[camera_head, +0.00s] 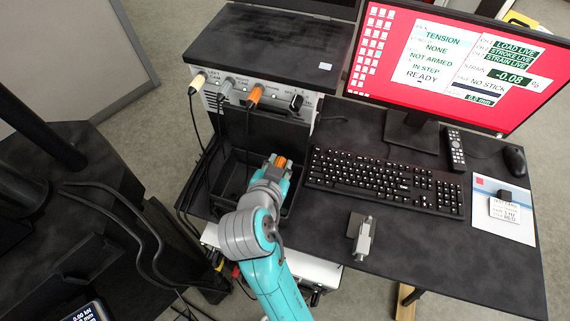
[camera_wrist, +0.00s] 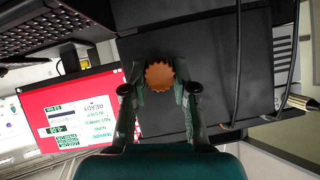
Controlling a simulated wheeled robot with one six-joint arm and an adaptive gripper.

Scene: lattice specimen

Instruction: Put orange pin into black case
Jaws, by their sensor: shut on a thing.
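The orange pin (camera_head: 281,161) shows as a small orange ridged end at the tip of my gripper (camera_head: 277,168) in the head view. In the wrist view the pin (camera_wrist: 159,76) is a round, toothed orange head between the two fingers of my gripper (camera_wrist: 159,88). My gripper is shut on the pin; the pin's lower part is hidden. The black case (camera_head: 234,160) is an open black box below the instrument front. My gripper is over its right part, and my arm hides some of that side. The pin's height above the case floor is unclear.
An instrument (camera_head: 262,95) with cable plugs, one of them orange, stands behind the case. To the right, a black desk holds a keyboard (camera_head: 385,182), a red-screened monitor (camera_head: 455,60), a remote (camera_head: 455,149), a mouse (camera_head: 514,160) and a metal fixture (camera_head: 361,236). Cables hang left of the case.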

